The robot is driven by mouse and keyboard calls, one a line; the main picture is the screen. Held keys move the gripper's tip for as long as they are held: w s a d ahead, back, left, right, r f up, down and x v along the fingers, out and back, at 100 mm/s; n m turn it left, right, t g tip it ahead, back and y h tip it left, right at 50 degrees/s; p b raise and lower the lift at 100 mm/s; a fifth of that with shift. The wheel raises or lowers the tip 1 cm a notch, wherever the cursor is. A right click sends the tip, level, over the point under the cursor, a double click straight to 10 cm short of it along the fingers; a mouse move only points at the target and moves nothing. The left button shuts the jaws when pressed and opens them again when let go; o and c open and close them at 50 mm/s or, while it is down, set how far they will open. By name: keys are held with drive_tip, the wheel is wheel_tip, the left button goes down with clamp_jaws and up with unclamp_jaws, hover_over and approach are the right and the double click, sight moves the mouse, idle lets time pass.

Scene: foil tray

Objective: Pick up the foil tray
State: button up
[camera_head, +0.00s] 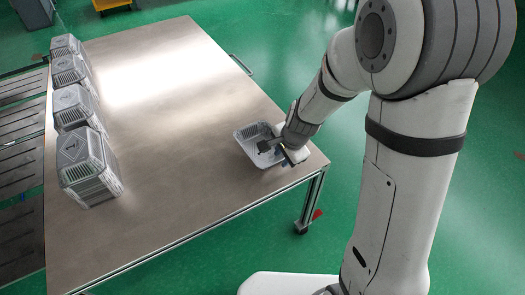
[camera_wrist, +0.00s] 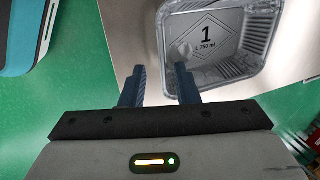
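The foil tray (camera_head: 247,133) is a shallow silver container on the metal table (camera_head: 180,120), near the table's right corner. In the wrist view, the foil tray (camera_wrist: 240,72) shows from above, with a printed "1" and "L 750 ml" on its base. My gripper (camera_wrist: 160,76) is open, with two blue fingers apart at the tray's near left corner. The right finger overlaps the tray's corner in the picture, and the left finger is outside it. I cannot tell whether either finger touches. In the head view, my gripper (camera_head: 277,147) partly hides the tray's right side.
Stacks of lidded foil trays (camera_head: 88,165) stand in a row along the table's left edge. The middle of the table is clear. A slatted surface (camera_head: 22,160) lies left of the table. The green floor surrounds it.

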sight(277, 162)
drive_tip(key=shift+w+b+x, duration=0.15)
drive_tip(key=shift+b+x, duration=0.45)
drive_tip(key=shift+x, duration=0.8)
drive_tip(key=shift+w+b+x, duration=0.15)
drive_tip(key=shift+b+x, duration=0.45)
drive_tip(key=shift+x, duration=0.75)
drive_tip(key=shift+a+f, duration=0.1)
drive_tip(key=shift+a, duration=0.1)
drive_tip(key=shift+c, duration=0.3)
clamp_jaws()
